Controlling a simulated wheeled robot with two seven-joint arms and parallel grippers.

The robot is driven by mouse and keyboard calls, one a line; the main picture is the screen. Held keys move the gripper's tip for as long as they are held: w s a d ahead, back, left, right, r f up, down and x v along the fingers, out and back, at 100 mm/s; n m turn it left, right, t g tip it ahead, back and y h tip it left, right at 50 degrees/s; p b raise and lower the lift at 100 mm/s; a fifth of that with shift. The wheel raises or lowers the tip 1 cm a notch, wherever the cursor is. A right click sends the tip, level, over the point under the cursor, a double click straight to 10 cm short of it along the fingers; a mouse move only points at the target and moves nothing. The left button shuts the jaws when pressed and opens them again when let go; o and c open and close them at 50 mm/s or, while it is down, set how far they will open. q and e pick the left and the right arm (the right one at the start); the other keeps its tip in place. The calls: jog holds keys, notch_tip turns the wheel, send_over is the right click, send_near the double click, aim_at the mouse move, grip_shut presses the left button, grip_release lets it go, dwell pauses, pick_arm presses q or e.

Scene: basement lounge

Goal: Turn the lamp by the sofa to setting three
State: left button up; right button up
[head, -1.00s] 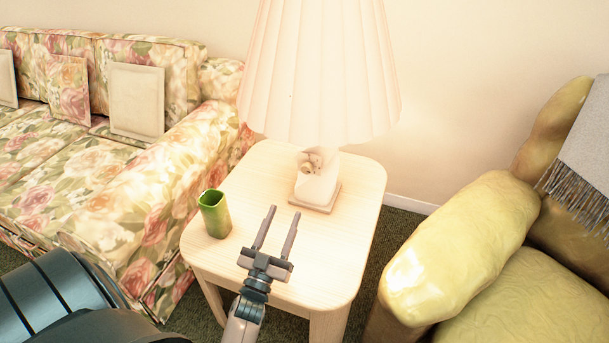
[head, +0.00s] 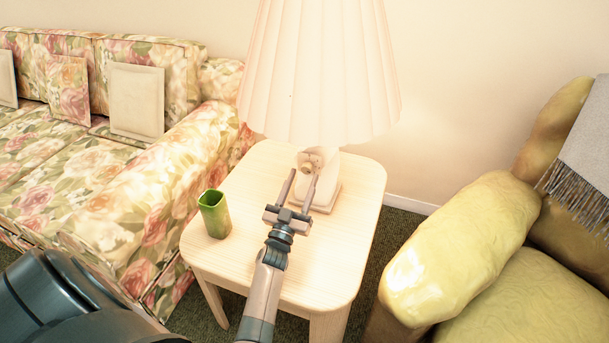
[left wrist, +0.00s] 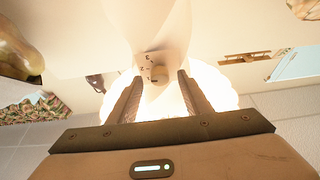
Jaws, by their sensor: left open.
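The lamp stands on the small side table (head: 330,284), with a pleated cream shade (head: 320,75) glowing brightly over a pale base (head: 327,188). A round knob (head: 308,163) is on the front of the base, just below the shade. My left gripper (head: 302,178) is open, its two fingertips close in front of the knob. In the left wrist view, the knob (left wrist: 159,73) with small marks around it shows between the fingers (left wrist: 155,80), which look apart from it. My right gripper is not in view.
A green cup (head: 214,214) stands on the table's left side. A floral sofa (head: 150,205) is on the left, and a yellow armchair (head: 465,245) with a grey throw (head: 588,150) is on the right. The table's front right is clear.

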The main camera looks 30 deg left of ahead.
pick_arm(q)
jog(key=shift+x, duration=0.9)
jog(key=shift+w, duration=0.25)
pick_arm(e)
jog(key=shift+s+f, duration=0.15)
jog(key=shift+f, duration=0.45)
pick_arm(q)
jog(key=c, duration=1.1)
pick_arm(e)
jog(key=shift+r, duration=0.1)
